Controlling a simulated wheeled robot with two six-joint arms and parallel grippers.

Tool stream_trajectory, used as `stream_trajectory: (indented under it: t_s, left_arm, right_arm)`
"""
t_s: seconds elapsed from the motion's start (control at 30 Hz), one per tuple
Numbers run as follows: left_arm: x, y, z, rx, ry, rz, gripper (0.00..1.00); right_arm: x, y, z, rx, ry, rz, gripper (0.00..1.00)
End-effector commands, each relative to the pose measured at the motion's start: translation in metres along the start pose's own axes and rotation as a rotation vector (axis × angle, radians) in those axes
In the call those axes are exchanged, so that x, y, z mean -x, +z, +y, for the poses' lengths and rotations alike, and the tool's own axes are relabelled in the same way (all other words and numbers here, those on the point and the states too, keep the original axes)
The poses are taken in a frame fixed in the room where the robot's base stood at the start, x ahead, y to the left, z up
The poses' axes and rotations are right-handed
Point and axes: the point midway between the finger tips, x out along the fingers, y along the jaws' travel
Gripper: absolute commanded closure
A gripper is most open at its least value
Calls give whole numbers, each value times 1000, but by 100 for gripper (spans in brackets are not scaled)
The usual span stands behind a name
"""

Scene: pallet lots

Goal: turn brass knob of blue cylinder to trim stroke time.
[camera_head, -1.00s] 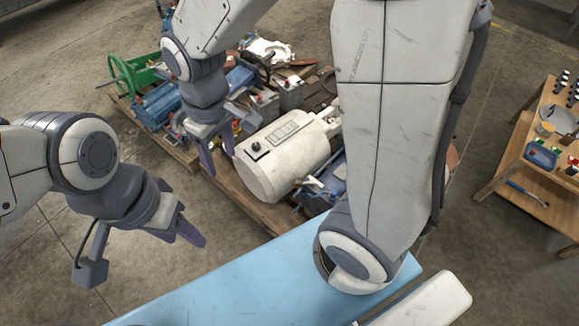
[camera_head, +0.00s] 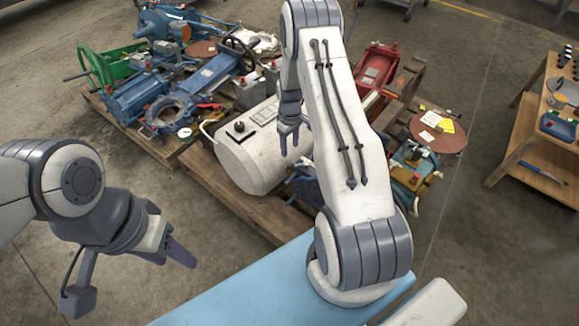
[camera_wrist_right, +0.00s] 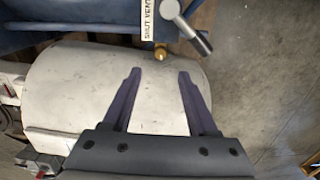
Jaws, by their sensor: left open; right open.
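In the right wrist view a small brass knob (camera_wrist_right: 160,51) sits at the edge of a blue body (camera_wrist_right: 85,33), under a white label and beside a grey lever. I take this body to be the blue cylinder; only part of it shows. My right gripper (camera_wrist_right: 157,75) is open and empty, its fingertips over a white drum and a little short of the knob. In the head view the right gripper (camera_head: 291,138) hangs over the white drum, and my arm hides most of what lies behind. My left gripper (camera_head: 183,255) is open and empty, low at the left, away from the pallets.
The white drum (camera_head: 238,160) lies on a wooden pallet (camera_head: 207,180). Blue valves, a green handwheel (camera_head: 95,68) and red parts (camera_head: 375,68) crowd around it. A wooden table (camera_head: 515,135) stands at the right. Bare floor lies at the left.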

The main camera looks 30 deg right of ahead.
Motion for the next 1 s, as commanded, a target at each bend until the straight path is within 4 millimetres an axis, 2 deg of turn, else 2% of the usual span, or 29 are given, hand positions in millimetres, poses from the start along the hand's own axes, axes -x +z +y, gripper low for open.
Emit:
stream_trajectory:
  t_s: [0.3, 0.5, 0.67, 0.93, 1.0]
  left_arm:
    - [-20, 1, -1, 0, 0, 0, 48]
    - [-27, 2, -2, 0, 0, 0, 48]
    - [-29, 2, -2, 0, 0, 0, 48]
    - [-29, 2, -2, 0, 0, 0, 48]
    - [-29, 2, -2, 0, 0, 0, 48]
  right_arm:
    - [-60, 0, -1, 0, -1, -1, 41]
    - [-87, 0, -1, -1, 0, 0, 41]
    - [-94, 0, -1, -1, 0, 0, 41]
    - [-95, 0, -1, -1, 0, 0, 41]
    - [-95, 0, -1, -1, 0, 0, 68]
